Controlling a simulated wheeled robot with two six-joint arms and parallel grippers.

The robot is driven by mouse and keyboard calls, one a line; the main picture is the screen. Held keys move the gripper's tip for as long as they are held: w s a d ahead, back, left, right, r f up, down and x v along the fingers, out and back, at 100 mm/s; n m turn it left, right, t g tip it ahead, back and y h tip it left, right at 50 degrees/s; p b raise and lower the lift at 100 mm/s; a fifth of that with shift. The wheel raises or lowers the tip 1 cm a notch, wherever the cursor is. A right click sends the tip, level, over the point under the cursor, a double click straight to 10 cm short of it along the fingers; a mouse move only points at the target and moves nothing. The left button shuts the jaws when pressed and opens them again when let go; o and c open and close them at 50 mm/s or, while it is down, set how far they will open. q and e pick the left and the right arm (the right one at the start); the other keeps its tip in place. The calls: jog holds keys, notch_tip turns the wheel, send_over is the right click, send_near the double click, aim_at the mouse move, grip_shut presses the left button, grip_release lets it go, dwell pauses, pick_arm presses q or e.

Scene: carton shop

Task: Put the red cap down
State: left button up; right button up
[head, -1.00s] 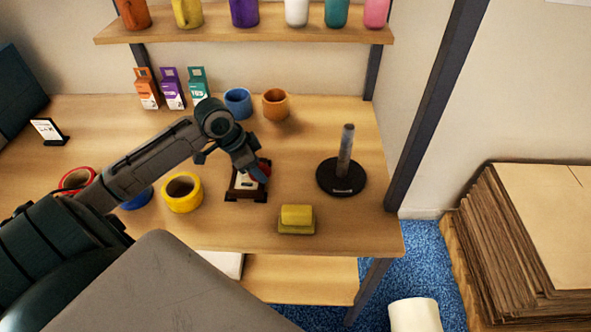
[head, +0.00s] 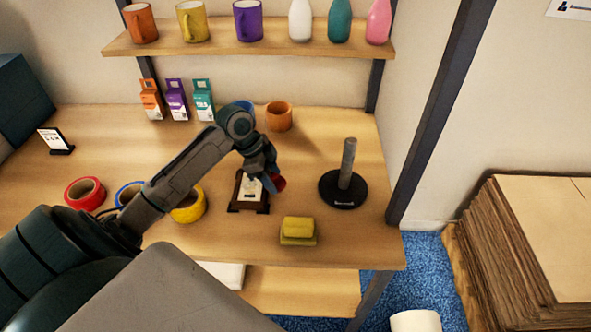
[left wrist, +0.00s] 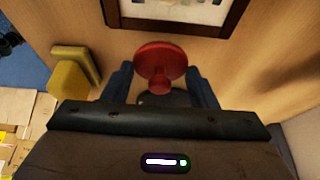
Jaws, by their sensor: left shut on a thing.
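The red cap (head: 279,183) is held at the tip of my left gripper (head: 271,181), above the table beside the dark-framed picture (head: 235,206). In the left wrist view the cap (left wrist: 160,60) is a round red disc with a narrower stem. That stem sits between the two fingers of my left gripper (left wrist: 162,88), which is shut on it. The frame (left wrist: 237,14) shows beyond the cap at the top of that view. The cap looks raised off the table; the exact gap cannot be told. My right gripper is not in view.
A yellow block on a pad (head: 298,230) lies near the front edge. A black-based post (head: 343,190) stands to the right. Yellow (head: 190,206), blue and red (head: 84,193) tape rolls lie left. Two mugs (head: 278,116) stand behind. Bare table lies between the frame and the post.

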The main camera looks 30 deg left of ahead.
pick_arm(q)
jog(key=p, duration=0.2)
send_over(300, 180)
jog(key=shift+s+a+f, duration=0.4)
jog(key=shift+a, duration=0.05)
notch_tip(300, 180, down, 3)
jog(key=shift+f+p, duration=0.15)
jog(key=shift+p, duration=0.75)
jog(key=shift+f, duration=0.1)
jog(key=o, duration=1)
jog(key=shift+f, duration=0.1)
jog(key=shift+c, duration=0.2)
